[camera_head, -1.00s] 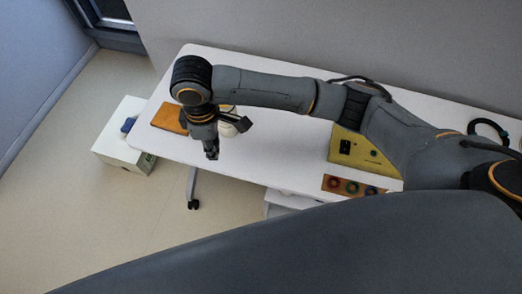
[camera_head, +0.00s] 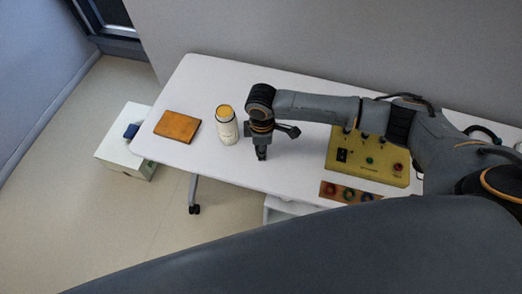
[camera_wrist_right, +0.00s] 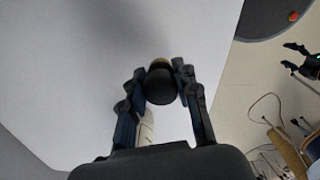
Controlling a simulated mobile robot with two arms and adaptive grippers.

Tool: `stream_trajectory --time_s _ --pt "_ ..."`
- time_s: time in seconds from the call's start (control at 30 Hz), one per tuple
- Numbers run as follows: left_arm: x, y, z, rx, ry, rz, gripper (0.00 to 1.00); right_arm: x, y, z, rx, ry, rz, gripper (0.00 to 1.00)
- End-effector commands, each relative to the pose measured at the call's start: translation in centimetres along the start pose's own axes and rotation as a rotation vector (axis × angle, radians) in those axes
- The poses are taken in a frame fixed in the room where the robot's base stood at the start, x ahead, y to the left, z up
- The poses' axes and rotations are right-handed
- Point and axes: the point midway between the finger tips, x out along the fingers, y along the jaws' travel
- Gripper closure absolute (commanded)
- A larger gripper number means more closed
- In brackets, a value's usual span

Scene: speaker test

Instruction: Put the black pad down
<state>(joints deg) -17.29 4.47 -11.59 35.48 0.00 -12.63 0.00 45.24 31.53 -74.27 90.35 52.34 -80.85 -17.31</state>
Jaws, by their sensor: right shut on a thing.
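My right gripper (camera_head: 261,155) points down above the white table, right of the white bottle. In the right wrist view its fingers (camera_wrist_right: 161,75) are shut on a round black thing (camera_wrist_right: 161,88), which I take to be the black pad. A tan edge shows at its far side. In the head view the pad is too small and dark to tell from the fingertips. What looks like my left gripper (camera_wrist_right: 298,60) shows at the right edge of the wrist view, fingers apart and empty, away from the table.
The white table (camera_head: 215,75) bears an orange-brown square (camera_head: 178,126), a white bottle with a yellow top (camera_head: 227,128), a yellow control box (camera_head: 365,160) and a strip with coloured rings (camera_head: 347,193). A white box (camera_head: 125,150) stands on the floor left.

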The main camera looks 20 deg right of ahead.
Motion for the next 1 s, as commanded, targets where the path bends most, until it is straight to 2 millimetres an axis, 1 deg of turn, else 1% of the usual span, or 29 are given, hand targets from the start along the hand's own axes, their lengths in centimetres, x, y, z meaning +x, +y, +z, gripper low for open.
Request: stream_trajectory --time_s 0.03,0.1,0.17,0.57,0.6,0.67,0.7,1.0 --pt "0.0 0.0 0.0 -0.001 0.0 -0.001 0.38 0.9 -0.2 -0.2 -0.002 0.001 -0.004 0.99" --pt "-0.1 -0.1 0.0 -0.002 0.0 -0.001 0.38 1.8 -0.2 -0.2 -0.001 0.001 -0.004 0.99" --pt "-0.1 -0.1 0.0 -0.002 0.0 -0.001 0.38 2.3 -0.2 -0.2 -0.002 0.001 -0.003 0.99" --pt "0.1 -0.2 -0.2 -0.003 0.002 -0.003 0.38 2.8 -0.2 -0.2 -0.002 0.002 -0.003 0.99" --pt "0.0 -0.2 -0.2 -0.003 0.003 -0.003 0.38 2.7 -0.2 -0.2 -0.003 0.002 -0.002 0.63" --pt "0.0 -0.2 -0.2 -0.003 0.003 -0.003 0.38 2.7 -0.2 -0.2 -0.003 0.002 -0.002 0.51" --pt "0.0 -0.2 -0.2 -0.003 0.003 -0.003 0.38 2.7 -0.2 -0.2 -0.003 0.002 -0.002 0.47" --pt "0.0 -0.3 -0.2 -0.002 0.003 -0.004 0.38 2.6 -0.2 -0.2 -0.002 0.002 -0.002 0.47"
